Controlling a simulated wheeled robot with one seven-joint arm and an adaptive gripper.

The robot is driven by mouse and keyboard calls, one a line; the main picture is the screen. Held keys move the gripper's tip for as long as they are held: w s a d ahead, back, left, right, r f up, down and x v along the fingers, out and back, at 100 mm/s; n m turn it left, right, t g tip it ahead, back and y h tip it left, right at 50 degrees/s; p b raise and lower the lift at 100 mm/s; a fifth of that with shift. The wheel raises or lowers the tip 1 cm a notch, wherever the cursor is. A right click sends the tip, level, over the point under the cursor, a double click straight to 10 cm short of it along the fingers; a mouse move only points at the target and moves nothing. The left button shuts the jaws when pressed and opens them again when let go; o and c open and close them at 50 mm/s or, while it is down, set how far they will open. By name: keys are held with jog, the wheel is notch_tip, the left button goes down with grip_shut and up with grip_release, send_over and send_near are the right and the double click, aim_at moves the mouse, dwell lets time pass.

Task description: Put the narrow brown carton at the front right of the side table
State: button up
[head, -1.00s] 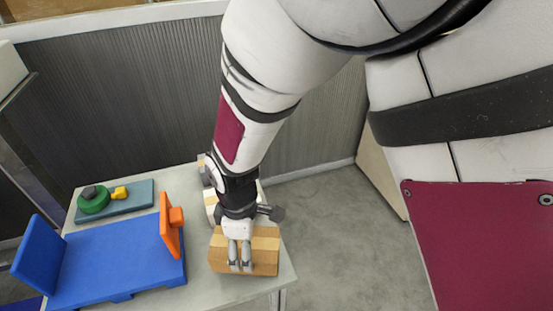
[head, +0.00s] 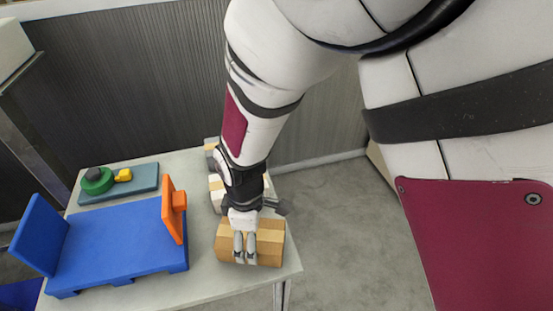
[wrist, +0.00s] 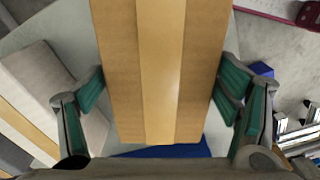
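The narrow brown carton (head: 272,243), with a lighter band along it, lies at the front right of the grey side table (head: 208,275).
Pale cartons (head: 215,185) stand behind, partly hidden by my arm. To the left are a blue stand (head: 115,245) with an orange upright (head: 172,210) and a teal block (head: 140,178) with green and yellow parts. The floor right of the table is clear.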

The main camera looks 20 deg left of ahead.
jog(key=shift+r, duration=0.15)
notch_tip(320, 180, up, 12)
jog(key=w+d+r+m, duration=0.35)
jog(key=d+r, duration=0.25)
jog(key=d, duration=0.3)
jog(key=s+d+r+m+t, duration=0.2)
jog(key=d+r+m, duration=0.45)
jog(key=d, duration=0.55)
jog(key=s+d+r+m+t, duration=0.1)
jog(key=s+d+r+m, duration=0.1)
jog(key=s+d+m, duration=0.7)
jog(key=s+d, duration=0.1)
jog(key=d, duration=0.3)
jog(key=shift+d+r+m+t, duration=0.3)
jog(key=shift+r+m+t, duration=0.1)
jog(key=shift+s, duration=0.1)
jog(key=shift+r+p, duration=0.8)
jog(key=shift+r, duration=0.05)
